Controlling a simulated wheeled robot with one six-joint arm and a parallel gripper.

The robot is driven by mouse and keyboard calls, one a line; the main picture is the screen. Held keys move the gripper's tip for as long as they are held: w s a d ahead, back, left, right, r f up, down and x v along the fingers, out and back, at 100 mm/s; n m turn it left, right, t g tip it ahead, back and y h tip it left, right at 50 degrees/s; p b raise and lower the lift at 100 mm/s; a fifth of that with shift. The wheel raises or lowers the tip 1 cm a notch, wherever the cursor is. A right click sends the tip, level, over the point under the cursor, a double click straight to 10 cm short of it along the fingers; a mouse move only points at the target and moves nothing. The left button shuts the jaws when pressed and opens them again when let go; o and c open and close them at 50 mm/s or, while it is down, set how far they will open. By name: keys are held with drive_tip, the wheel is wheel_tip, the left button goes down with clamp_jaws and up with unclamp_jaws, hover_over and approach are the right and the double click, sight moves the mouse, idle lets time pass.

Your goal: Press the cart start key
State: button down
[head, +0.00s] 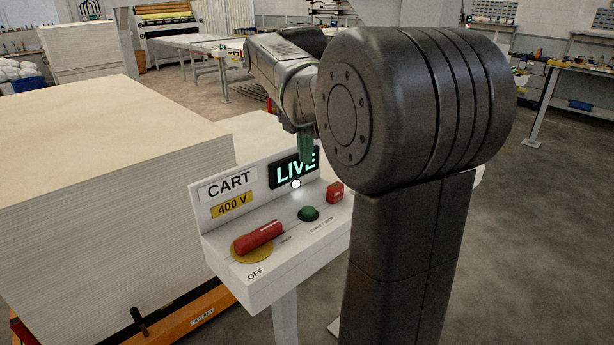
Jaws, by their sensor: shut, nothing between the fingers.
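A white control box (270,285) on a post has a back panel lettered CART and a yellow 400 V label (232,206). A green round button (308,213), the likely start key, sits on its sloping top; its small caption is too blurred to read. Left of it, a red rotary handle (258,238) lies across a yellow disc, with OFF printed below. A dark sign (284,173) glows LIVE. My gripper (305,160) is shut and empty, pointing down in front of the sign, above the button and apart from it. My arm partly hides it.
A red block (335,191) sits at the box's right end, beside a small white round lamp (296,184) on the panel. A tall stack of pale boards (110,190) on an orange cart (190,318) stands close on the left. Benches (200,42) stand behind; grey floor is clear at right.

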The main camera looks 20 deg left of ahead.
sight(308, 211)
drive_tip(key=f, duration=0.8)
drive_tip(key=w+f, duration=0.1)
drive_tip(key=f, duration=0.4)
drive_tip(key=shift+w+b, duration=0.1)
drive_tip(key=shift+b, duration=0.25)
drive_tip(key=shift+f, duration=0.1)
drive_tip(key=shift+f, duration=0.85)
drive_tip(key=shift+d+f, duration=0.1)
drive_tip(key=shift+f, duration=0.3)
drive_tip(key=shift+r+p, duration=0.45)
drive_tip(key=shift+r, duration=0.25)
wheel_tip(308, 211, up, 14)
drive_tip(key=s+p, duration=0.1)
drive_tip(key=p, duration=0.1)
drive_tip(key=shift+s+f+p, duration=0.15)
drive_tip(key=shift+p, duration=0.25)
